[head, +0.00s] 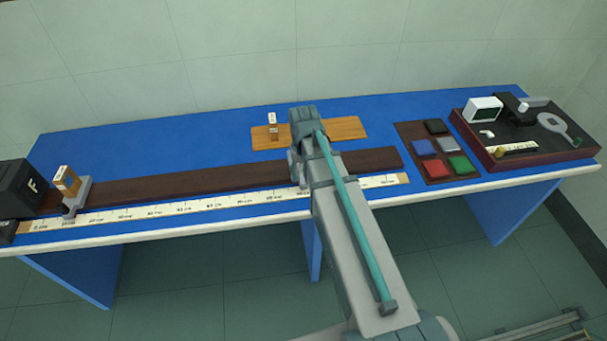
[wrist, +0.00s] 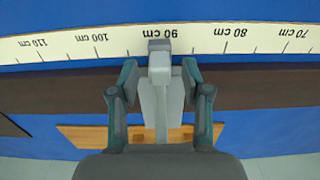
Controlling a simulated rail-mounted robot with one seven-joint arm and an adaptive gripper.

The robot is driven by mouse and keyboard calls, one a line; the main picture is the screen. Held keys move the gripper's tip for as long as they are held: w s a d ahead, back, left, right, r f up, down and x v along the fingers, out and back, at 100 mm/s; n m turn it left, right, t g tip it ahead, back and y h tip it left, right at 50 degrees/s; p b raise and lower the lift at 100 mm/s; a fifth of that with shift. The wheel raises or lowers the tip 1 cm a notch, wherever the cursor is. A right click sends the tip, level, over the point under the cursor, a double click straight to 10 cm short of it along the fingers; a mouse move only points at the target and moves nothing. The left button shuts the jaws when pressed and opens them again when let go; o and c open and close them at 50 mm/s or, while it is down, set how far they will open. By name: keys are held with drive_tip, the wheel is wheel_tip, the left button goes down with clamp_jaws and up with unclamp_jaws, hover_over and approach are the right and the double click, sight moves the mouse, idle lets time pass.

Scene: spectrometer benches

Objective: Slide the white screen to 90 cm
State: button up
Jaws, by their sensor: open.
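In the wrist view a grey carriage (wrist: 161,62) stands on the dark rail (wrist: 258,94), its front block over the scale (wrist: 200,38) beside the "90 cm" label. The block covers the scale's edge there, so I cannot read the exact mark. The white screen cannot be made out clearly; my arm hides that spot in the head view. My gripper (wrist: 159,66) is open, with one finger on each side of the carriage and visible gaps between. In the head view my gripper (head: 300,155) is over the right part of the rail.
A black box marked F (head: 22,188) stands at the rail's left end, with a grey slide holder (head: 78,196) beside it. A wooden board (head: 346,129) lies behind the rail. Coloured tiles (head: 450,143) and an instrument tray (head: 497,160) are at right. The rail between is clear.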

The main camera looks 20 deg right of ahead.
wheel_tip(320, 180, up, 11)
drive_tip(key=shift+r, duration=0.2)
idle(0.3)
idle(0.3)
